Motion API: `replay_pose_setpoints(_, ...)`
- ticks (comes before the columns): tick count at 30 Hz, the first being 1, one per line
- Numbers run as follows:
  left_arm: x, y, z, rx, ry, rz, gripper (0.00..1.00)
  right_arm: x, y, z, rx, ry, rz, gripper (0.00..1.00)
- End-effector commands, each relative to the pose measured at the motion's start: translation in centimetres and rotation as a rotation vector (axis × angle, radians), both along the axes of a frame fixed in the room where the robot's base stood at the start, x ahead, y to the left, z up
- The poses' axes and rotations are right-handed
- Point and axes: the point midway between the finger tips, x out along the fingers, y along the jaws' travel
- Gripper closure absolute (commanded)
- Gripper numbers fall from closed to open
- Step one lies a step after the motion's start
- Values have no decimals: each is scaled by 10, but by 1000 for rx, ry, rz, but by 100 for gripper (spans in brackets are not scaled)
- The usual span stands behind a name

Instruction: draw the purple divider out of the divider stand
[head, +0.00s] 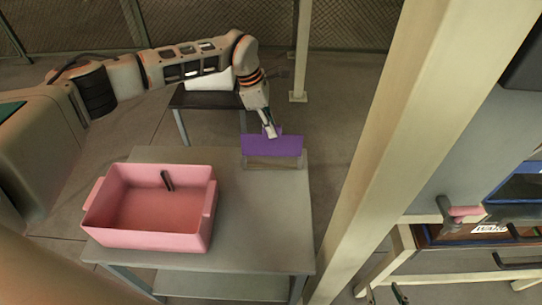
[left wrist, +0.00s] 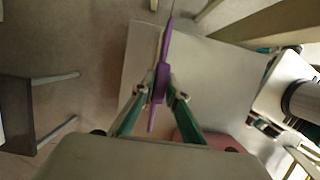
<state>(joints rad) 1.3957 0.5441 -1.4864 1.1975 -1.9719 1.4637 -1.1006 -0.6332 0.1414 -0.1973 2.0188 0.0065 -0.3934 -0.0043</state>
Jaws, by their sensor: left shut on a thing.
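The purple divider (head: 274,147) is a flat upright panel at the back right of the grey table. It stands at the low greyish-brown divider stand (head: 273,163), which shows just below it. I cannot tell how deep its lower edge sits in the stand. My left gripper (head: 271,131) reaches down from above and is shut on the divider's top edge. In the left wrist view, the divider (left wrist: 163,72) runs edge-on between the two fingers of the left gripper (left wrist: 157,88). The stand is hard to make out there. My right gripper is not in view.
A pink bin (head: 150,236) with a dark item inside stands at the table's front left. The grey table (head: 262,225) is bare to its right. A pale post (head: 387,130) rises right of the table. A dark side table (head: 205,98) stands behind.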

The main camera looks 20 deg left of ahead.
Motion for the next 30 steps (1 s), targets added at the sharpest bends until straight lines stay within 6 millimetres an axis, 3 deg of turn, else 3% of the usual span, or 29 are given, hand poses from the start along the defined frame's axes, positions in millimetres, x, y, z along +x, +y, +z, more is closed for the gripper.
replay_pose_setpoints(18,0,0,24,-1,-1,0,100,12,1,25,3,-32,1,60)
replay_pose_setpoints(30,0,0,25,-1,0,0,100,12,1,25,2,-31,0,60)
